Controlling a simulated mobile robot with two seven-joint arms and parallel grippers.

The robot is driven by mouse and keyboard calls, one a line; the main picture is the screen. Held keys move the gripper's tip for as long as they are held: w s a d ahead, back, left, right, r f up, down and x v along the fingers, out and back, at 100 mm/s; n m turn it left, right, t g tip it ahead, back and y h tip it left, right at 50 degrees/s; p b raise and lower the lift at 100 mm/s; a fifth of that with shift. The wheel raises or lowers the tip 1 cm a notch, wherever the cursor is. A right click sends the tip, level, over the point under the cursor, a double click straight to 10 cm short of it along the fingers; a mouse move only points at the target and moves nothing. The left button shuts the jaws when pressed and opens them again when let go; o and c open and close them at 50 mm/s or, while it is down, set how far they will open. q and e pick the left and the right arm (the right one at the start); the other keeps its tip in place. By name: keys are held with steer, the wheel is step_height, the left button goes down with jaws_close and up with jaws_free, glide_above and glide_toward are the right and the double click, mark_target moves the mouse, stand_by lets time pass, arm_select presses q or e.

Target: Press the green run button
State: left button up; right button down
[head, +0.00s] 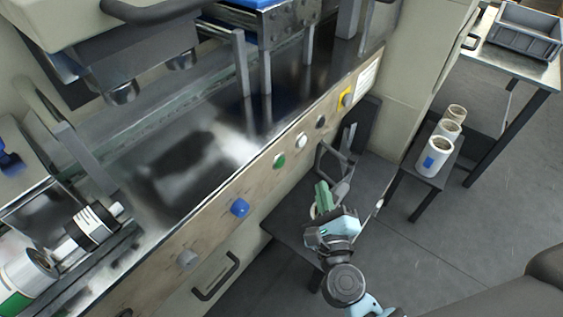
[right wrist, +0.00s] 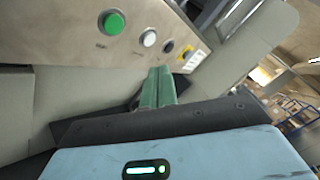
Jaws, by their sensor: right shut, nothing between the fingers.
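The green run button (head: 279,160) sits on the slanted front panel of the machine, between a blue button and a white button. In the right wrist view the green button (right wrist: 112,22) is at the upper left. My right gripper (head: 322,192) is below and to the right of it, apart from the panel. In the right wrist view its green fingers (right wrist: 158,87) are together, with nothing between them, and point toward the panel below the white button (right wrist: 148,38). My left gripper is not in view.
The panel also carries a blue button (head: 239,208), a grey knob (head: 187,258), a dark button (head: 320,121) and a yellow switch (head: 345,97). A door handle (head: 216,278) juts out below. The floor between is clear.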

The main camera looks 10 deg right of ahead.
mark_target(280, 163)
arm_select(q)
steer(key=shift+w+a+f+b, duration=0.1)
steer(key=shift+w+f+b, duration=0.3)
steer(key=shift+b, duration=0.1)
arm_select(e)
steer(key=w+a, duration=0.5)
steer(key=w, duration=0.1)
steer(key=shift+w, duration=0.2)
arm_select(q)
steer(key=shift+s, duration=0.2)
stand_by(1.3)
arm_select(e)
steer(key=shift+w, duration=0.1)
steer(key=shift+w+a, duration=0.25)
